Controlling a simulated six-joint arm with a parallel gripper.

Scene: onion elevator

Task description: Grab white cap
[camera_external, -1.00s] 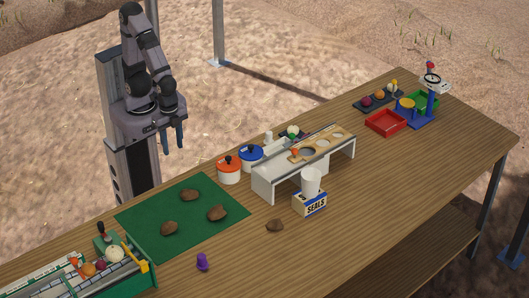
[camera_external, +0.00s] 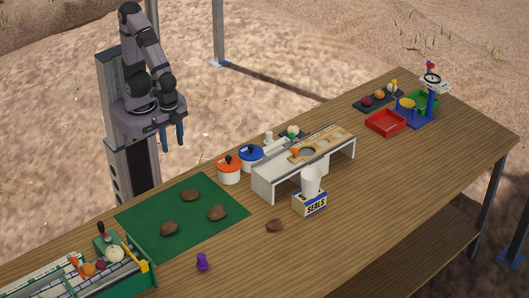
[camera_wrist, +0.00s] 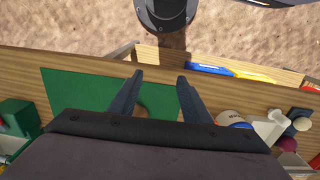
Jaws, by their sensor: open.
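My gripper (camera_external: 173,136) hangs open and empty above the ground behind the table, beyond the green mat (camera_external: 145,232). In the wrist view its two fingers (camera_wrist: 160,80) are spread apart over the mat, with nothing between them. A white cup-like piece (camera_external: 312,179) stands on the box marked SEALS (camera_external: 310,204), in front of the white bench. A small white piece (camera_external: 268,138) stands behind the blue-lidded pot. The wrist view shows a white piece (camera_wrist: 270,126) at the right. I cannot tell which of these is the white cap. My gripper is apart from all of them.
Orange-lidded (camera_external: 229,171) and blue-lidded (camera_external: 250,156) pots stand left of the white bench (camera_external: 285,178). Several brown lumps lie on and beside the mat. A purple piece (camera_external: 203,262) stands at the front. A red tray (camera_external: 385,123) is farther right. The table's right front is clear.

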